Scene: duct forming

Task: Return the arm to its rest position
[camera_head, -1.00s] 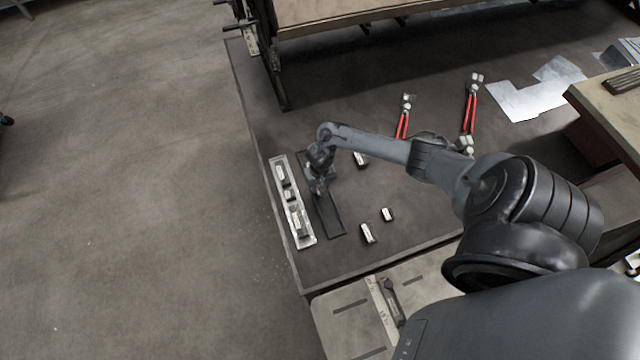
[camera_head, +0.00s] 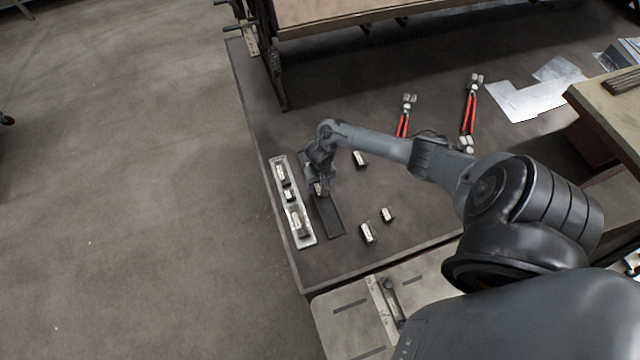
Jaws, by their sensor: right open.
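My right arm reaches in from the right side of the head view, over the dark work table. Its gripper (camera_head: 318,188) points down above the dark flat strip (camera_head: 328,217) beside the metal tray. The fingers are small and dark in this view, and I see nothing clearly held in them. My left arm and gripper are not in the view.
A narrow metal tray (camera_head: 307,241) with several small blocks lies near the table's left edge. Loose blocks (camera_head: 367,232) lie right of it. Red-handled tools (camera_head: 468,112) and sheet metal (camera_head: 535,100) lie farther back. A large machine frame (camera_head: 262,50) stands behind.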

